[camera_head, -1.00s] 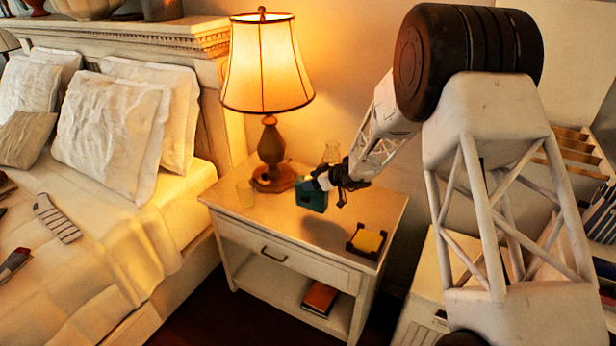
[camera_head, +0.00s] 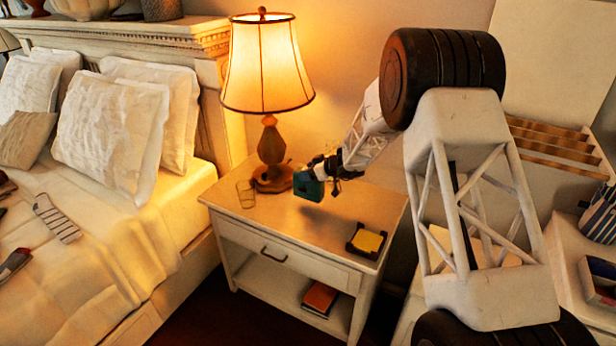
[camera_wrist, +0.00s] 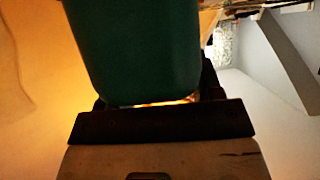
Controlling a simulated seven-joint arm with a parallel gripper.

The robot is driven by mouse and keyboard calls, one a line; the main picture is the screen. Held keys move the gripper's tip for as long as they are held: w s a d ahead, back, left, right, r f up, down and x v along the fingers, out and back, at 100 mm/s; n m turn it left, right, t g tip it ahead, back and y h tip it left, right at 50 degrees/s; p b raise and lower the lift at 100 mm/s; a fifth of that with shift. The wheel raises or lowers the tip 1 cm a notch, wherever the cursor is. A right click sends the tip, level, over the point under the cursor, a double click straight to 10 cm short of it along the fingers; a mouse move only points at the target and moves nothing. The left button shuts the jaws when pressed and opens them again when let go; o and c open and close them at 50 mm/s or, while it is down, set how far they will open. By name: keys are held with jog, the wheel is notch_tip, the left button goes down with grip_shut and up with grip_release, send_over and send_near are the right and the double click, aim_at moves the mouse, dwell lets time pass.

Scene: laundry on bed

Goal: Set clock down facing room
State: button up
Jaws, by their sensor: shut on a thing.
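The clock is a teal box (camera_head: 308,186), held over the back part of the nightstand (camera_head: 300,236), just right of the lamp base. My gripper (camera_head: 322,174) is shut on it from the upper right. The clock looks slightly tilted. A dark shadow lies on the top below and right of it, and I cannot tell for sure whether its lower edge touches the surface. In the wrist view the teal clock (camera_wrist: 135,50) fills the upper middle, in front of my dark gripper (camera_wrist: 160,115). Its dial is not visible in either view.
A lit lamp (camera_head: 268,100) stands at the back of the nightstand, with a clear glass (camera_head: 246,193) left of its base. A dark tray with yellow notes (camera_head: 367,241) sits at the right front. The front middle of the top is clear. The bed (camera_head: 90,250) is left.

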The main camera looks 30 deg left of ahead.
jog(key=shift+w+a, duration=0.5)
jog(key=shift+w, duration=0.1)
jog(key=shift+w+f, duration=0.1)
jog(key=shift+f, duration=1.65)
jog(key=o, duration=1.5)
jog(key=shift+o, duration=0.2)
jog(key=shift+f, duration=0.1)
jog(key=shift+v, duration=3.55)
jog(key=shift+d+r, duration=0.25)
jog(key=shift+d, duration=0.05)
